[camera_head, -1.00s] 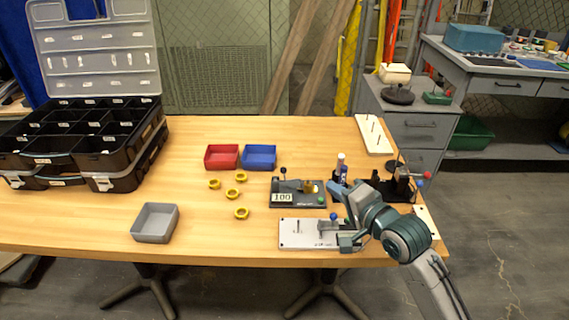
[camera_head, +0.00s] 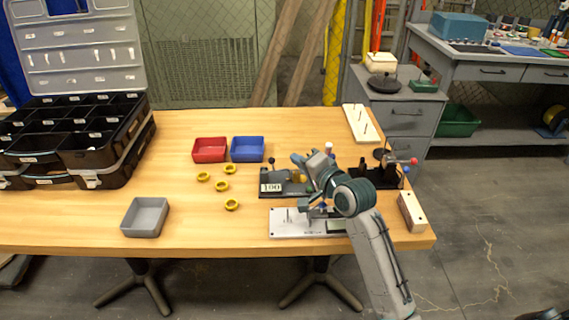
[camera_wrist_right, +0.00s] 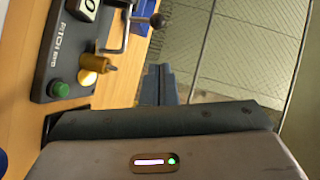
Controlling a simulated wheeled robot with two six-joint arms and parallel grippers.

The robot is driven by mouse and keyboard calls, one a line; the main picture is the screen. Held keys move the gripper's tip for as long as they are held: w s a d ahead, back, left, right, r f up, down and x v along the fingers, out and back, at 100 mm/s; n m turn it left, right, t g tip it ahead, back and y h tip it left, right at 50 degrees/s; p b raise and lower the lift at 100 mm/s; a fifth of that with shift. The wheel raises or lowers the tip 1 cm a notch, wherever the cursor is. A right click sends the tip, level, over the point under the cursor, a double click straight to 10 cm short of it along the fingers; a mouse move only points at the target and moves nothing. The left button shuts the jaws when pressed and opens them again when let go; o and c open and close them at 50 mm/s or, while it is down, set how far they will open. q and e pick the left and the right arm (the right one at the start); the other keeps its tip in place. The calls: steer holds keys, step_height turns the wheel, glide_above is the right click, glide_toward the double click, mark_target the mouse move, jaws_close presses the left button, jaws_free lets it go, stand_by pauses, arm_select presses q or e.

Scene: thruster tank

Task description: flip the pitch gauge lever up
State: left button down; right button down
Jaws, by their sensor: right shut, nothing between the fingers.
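The pitch gauge is a dark block (camera_head: 300,190) with a readout of 100, right of centre on the table. Its black ball-ended lever (camera_head: 271,161) stands at its left end. In the wrist view the gauge (camera_wrist_right: 62,60) shows its label, a brass knob (camera_wrist_right: 97,63), a green button (camera_wrist_right: 60,89) and the lever ball (camera_wrist_right: 158,20). My right gripper (camera_head: 297,159) is shut and empty over the back of the gauge, right of the lever. Its fingertips (camera_wrist_right: 158,75) show apart from the lever ball. The arm hides the gauge's right end. My left gripper is out of view.
A white plate fixture (camera_head: 285,228) lies in front of the gauge. A dark stand with coloured knobs (camera_head: 378,177) is to the right. Red (camera_head: 210,150) and blue (camera_head: 247,149) bins and several yellow rings (camera_head: 222,185) are left. A grey tray (camera_head: 146,217) sits front left.

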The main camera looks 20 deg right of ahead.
steer(key=shift+w+a+f, duration=0.2)
steer(key=shift+w+a, duration=0.05)
steer(key=shift+a, duration=0.25)
steer(key=shift+w+a+f, duration=0.15)
steer(key=shift+w+a, duration=0.1)
steer(key=shift+a, duration=0.2)
steer(key=shift+w+a+f, duration=0.25)
steer(key=shift+w+a, duration=0.1)
steer(key=shift+a, duration=0.35)
